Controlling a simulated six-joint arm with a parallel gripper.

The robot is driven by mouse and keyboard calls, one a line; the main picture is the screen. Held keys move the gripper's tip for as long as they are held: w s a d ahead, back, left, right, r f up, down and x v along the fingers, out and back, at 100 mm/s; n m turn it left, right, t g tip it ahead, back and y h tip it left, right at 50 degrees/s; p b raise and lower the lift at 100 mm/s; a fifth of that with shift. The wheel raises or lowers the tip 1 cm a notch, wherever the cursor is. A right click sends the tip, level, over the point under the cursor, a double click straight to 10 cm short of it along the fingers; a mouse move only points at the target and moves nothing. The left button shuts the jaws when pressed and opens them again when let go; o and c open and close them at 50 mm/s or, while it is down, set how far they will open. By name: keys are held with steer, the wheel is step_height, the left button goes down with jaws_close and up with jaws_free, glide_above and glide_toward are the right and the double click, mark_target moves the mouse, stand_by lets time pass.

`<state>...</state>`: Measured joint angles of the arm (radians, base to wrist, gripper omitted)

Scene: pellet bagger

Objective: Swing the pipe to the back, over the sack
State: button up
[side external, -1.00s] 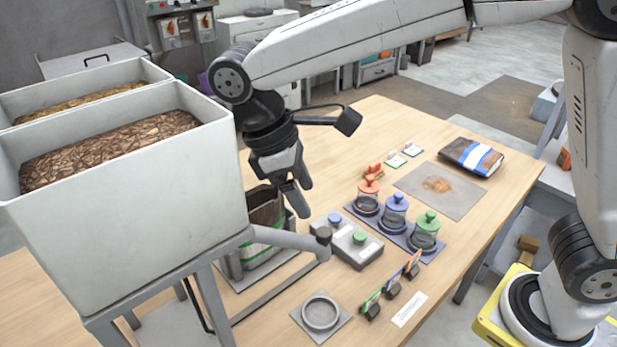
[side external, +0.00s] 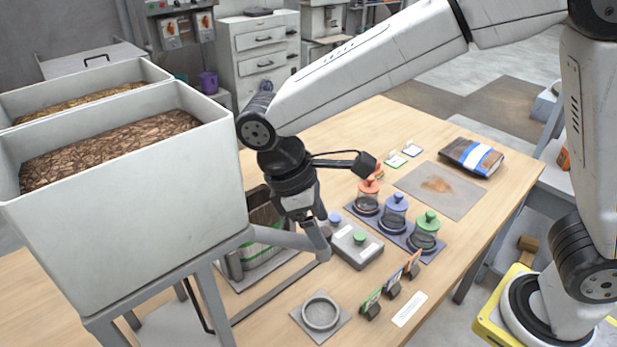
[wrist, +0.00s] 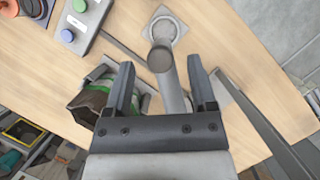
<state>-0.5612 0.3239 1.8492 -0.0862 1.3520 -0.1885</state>
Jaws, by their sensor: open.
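A round grey ring on a plate (side external: 320,313) lies in front of the pipe's end. A grey button box (side external: 356,246) stands close right of my gripper. Lidded jars (side external: 395,212) stand farther right. The hopper (side external: 125,225) stands close on the left.

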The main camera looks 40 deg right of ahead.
steer(key=shift+s+d+f, duration=0.2)
steer(key=shift+f, duration=0.4)
jaws_close()
stand_by(1.1)
